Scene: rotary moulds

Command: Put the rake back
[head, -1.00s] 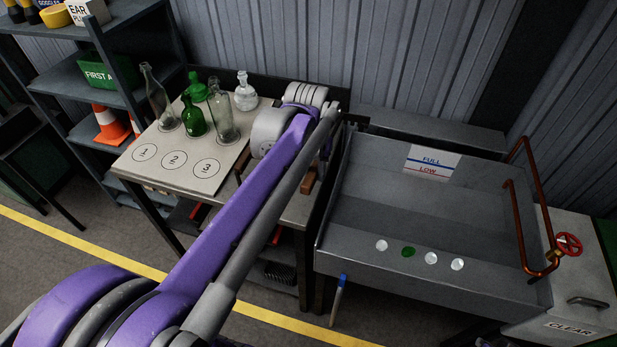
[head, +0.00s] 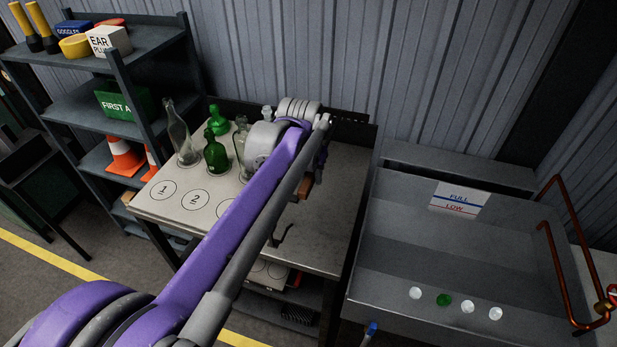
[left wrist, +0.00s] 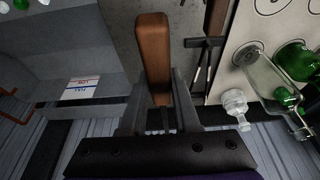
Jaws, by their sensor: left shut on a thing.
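My left gripper (left wrist: 158,88) is shut on a brown wooden handle (left wrist: 152,50), which I take for the rake's. In the head view my left arm reaches over the bench (head: 325,222), and its wrist mostly hides the gripper. A bit of the brown handle (head: 306,187) shows beside the wrist. The rake's head cannot be made out clearly. A dark hooked piece (head: 283,236) shows over the bench to the right of the arm; I cannot tell if it belongs to the rake. My right gripper is not in view.
A grey basin (head: 470,245) with a FULL/LOW label is to the right. Shelves (head: 75,95) stand left. The bench's right part looks mostly bare.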

